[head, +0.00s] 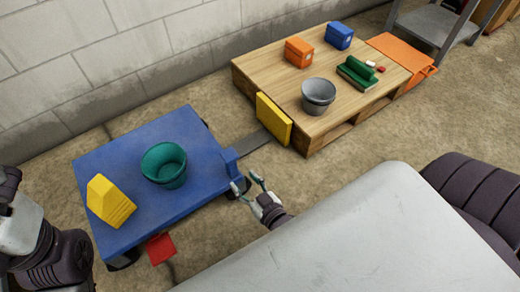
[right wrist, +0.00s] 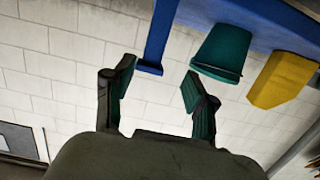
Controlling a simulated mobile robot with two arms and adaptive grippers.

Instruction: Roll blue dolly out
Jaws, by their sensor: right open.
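The blue dolly (head: 195,190) stands on the floor at the left in the head view, with dark wheels under it. A teal bucket (head: 164,165) and a yellow wedge-shaped block (head: 108,203) sit on its deck. A blue upright part (head: 231,158) is at its right end. My right gripper (head: 247,184) is open and empty close to that end. In the right wrist view, a blue bar (right wrist: 160,35) ends just beyond my open fingers (right wrist: 158,88); I cannot tell whether they touch. My left arm shows at the left edge; its gripper is out of view.
A wooden pallet (head: 270,70) to the right holds a grey bucket (head: 318,94), boxes and green pieces. A yellow panel (head: 273,119) stands against its near-left side. A red piece (head: 160,248) is at the dolly's near side. A block wall (head: 100,60) runs behind.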

